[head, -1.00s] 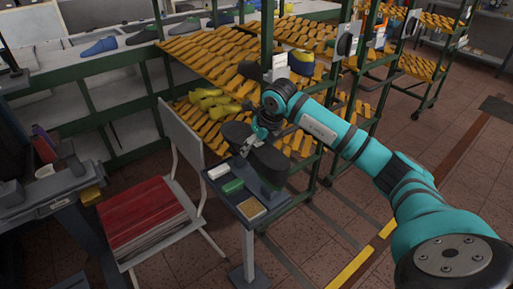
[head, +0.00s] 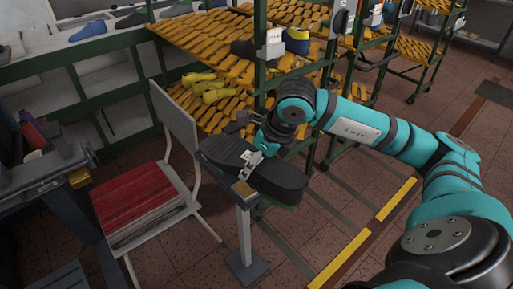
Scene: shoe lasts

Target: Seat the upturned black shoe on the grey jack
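The black shoe (head: 280,177) is upturned with its dark sole facing up, lying roughly level above the small grey stand (head: 246,228). My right gripper (head: 258,150) reaches in from the right and is shut on the shoe around its narrow middle. The shoe covers most of the stand's top, and the grey jack cannot be made out under it. I cannot tell whether the shoe touches anything below. My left gripper is not in view.
A chair (head: 183,128) with a red seat stands close left of the stand. Racks with orange slats (head: 205,62) rise behind it, holding yellow lasts (head: 210,90) and other shoes. A small tan block (head: 243,188) shows at the stand's front edge.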

